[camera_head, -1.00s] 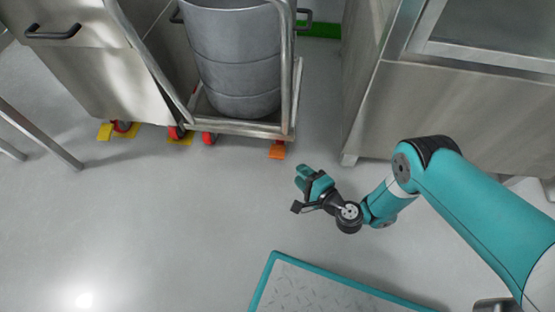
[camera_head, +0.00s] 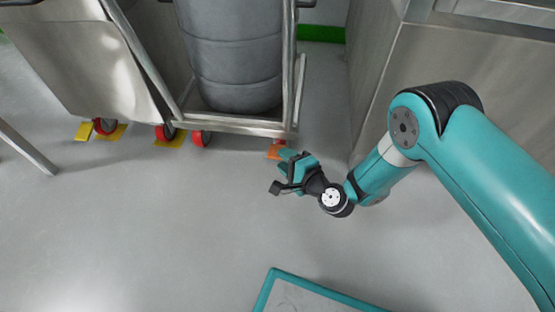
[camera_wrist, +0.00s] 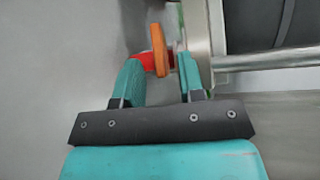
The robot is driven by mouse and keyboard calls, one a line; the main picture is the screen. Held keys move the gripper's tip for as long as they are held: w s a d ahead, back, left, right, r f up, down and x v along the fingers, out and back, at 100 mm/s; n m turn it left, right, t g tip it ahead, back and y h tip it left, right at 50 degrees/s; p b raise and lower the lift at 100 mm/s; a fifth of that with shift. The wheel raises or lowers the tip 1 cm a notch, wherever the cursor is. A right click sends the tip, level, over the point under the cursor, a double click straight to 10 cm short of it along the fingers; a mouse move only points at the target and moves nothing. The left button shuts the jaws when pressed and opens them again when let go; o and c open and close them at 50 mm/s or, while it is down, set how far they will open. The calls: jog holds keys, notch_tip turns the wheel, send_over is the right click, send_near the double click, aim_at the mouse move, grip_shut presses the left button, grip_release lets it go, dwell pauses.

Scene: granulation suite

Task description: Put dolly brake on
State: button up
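The dolly (camera_head: 240,127) is a metal frame on red wheels and carries a grey ribbed drum (camera_head: 236,60). An orange brake pedal (camera_head: 277,150) is at its front right corner, partly hidden by my gripper in the head view. My gripper (camera_head: 286,162) is low, right at the pedal. In the wrist view my gripper (camera_wrist: 159,65) has its two teal fingers apart. The orange pedal (camera_wrist: 158,46) shows upright, just beyond and between the fingertips, with a red wheel part (camera_wrist: 146,60) beside it. I cannot tell whether the fingers touch anything.
A steel cabinet (camera_head: 440,60) stands close on the right of my gripper. A teal-edged floor plate (camera_head: 300,300) lies at the bottom.

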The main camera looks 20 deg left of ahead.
jog(key=shift+b+x, duration=0.8)
jog(key=shift+x, duration=1.05)
grip_shut()
